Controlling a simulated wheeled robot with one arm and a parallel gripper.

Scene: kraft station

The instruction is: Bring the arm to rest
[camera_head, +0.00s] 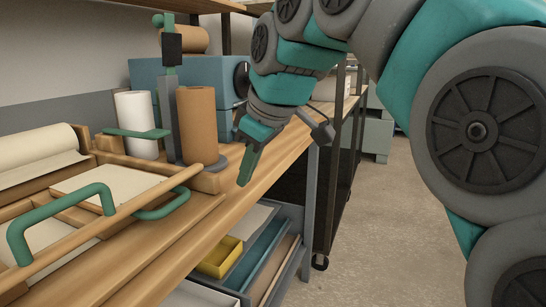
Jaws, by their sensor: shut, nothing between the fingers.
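My arm (285,90) is teal and grey. It reaches in from the right side of the view and bends down over the bench's front edge. My gripper (244,180) hangs at its end with the fingers pointing down. The fingers are shut and hold nothing. The gripper shows just to the right of a brown paper roll (197,125), over the wooden bench top (275,152). I cannot tell the exact gap between the fingertips and the bench.
A white roll (137,110) stands beside the brown one. A wooden tray with green handles (60,205) lies at left. Below the bench, an open drawer (285,275) holds a yellow box (219,257). A dark rack (345,170) stands behind. The floor (385,230) at right is clear.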

